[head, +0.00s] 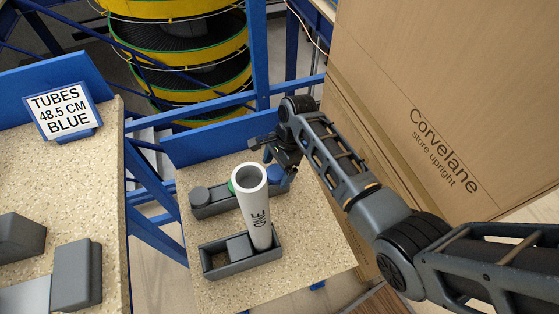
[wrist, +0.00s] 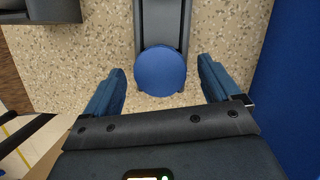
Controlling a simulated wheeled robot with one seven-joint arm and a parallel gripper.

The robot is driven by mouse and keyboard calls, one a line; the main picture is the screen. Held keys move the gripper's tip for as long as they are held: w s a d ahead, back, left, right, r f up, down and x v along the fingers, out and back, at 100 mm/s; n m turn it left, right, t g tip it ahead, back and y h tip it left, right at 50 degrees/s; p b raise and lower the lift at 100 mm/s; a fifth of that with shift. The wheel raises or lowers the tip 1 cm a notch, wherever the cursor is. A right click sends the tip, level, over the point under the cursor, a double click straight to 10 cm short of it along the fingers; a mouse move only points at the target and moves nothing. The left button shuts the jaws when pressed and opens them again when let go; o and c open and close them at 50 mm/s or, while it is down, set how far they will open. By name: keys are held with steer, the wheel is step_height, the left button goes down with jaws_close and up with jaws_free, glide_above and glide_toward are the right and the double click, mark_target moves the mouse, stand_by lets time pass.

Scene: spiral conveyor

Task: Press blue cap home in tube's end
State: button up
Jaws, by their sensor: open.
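A blue cap (head: 276,173) sits at the right end of a dark grey cap rack (head: 215,207). In the wrist view the round blue cap (wrist: 160,71) lies between the two fingers, with a gap on each side. My gripper (head: 278,160) is open over that end of the rack; the wrist view shows its spread, empty jaws (wrist: 161,66). A white tube (head: 254,204) with dark lettering stands nearly upright in a dark grey holder (head: 243,266), its open end up. A green cap (head: 231,187) is partly hidden behind the tube.
A grey cap (head: 200,194) sits at the rack's left end. A sign (head: 62,106) reading "TUBES 48.5 CM BLUE" stands on the left table. A large cardboard box (head: 430,90) is close on the right, beside my arm. A blue panel (head: 225,137) edges the worktable's back.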

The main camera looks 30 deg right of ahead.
steer(key=shift+f, duration=0.15)
steer(key=shift+c, duration=0.2)
steer(key=c, duration=1.2)
